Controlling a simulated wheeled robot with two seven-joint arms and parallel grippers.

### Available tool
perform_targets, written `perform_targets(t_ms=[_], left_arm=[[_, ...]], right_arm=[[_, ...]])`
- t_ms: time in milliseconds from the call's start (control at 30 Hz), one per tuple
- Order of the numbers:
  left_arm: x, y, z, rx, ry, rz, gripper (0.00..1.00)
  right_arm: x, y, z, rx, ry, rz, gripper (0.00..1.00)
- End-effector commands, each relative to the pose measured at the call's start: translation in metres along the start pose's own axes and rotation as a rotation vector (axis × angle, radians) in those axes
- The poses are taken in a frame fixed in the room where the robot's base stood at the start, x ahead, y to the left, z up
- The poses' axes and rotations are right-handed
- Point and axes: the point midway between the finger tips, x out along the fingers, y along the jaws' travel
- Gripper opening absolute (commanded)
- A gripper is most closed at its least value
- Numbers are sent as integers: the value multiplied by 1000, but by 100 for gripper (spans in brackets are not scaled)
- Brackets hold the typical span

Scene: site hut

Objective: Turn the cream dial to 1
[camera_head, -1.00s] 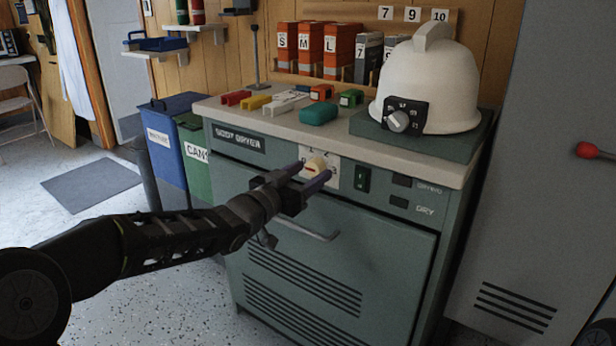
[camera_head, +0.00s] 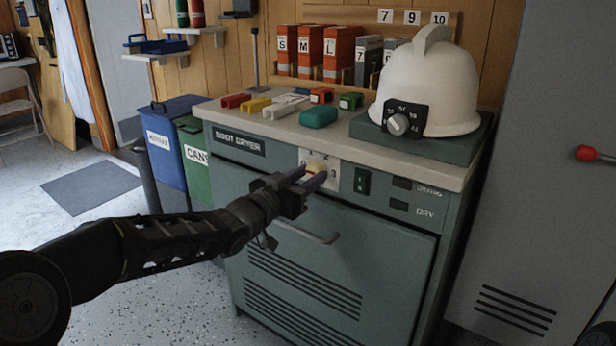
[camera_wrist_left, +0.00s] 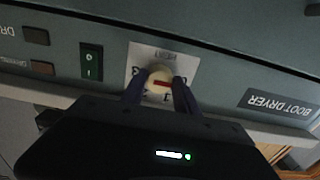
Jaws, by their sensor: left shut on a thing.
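The cream dial (camera_head: 317,167) sits on a white numbered plate (camera_head: 331,157) on the front of the green-grey boot dryer (camera_head: 225,165). My left gripper (camera_head: 312,178) has its two fingers on either side of the dial and is shut on it. In the left wrist view the dial (camera_wrist_left: 158,82) shows between the fingertips, with a red pointer mark lying about level across the picture. A 3 shows at the left of the plate there; the fingers hide some of the other markings. My right gripper is not in view.
A green rocker switch (camera_head: 362,180) is right of the plate, and a bar handle (camera_head: 308,232) is below. A white helmet (camera_head: 430,85) with its own grey knob (camera_head: 398,124) stands on top. Several small coloured blocks lie beside it.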

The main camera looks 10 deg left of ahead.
Motion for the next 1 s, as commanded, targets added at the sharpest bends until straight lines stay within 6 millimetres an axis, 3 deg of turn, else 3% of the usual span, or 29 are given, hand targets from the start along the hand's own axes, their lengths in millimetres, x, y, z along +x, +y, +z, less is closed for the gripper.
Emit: perform_targets(t_ms=[467, 1000], left_arm=[[0, 0, 2, 88, 0, 1, 0], [0, -1, 3, 518, 1, 0, 0]], right_arm=[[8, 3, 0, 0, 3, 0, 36], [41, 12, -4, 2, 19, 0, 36]])
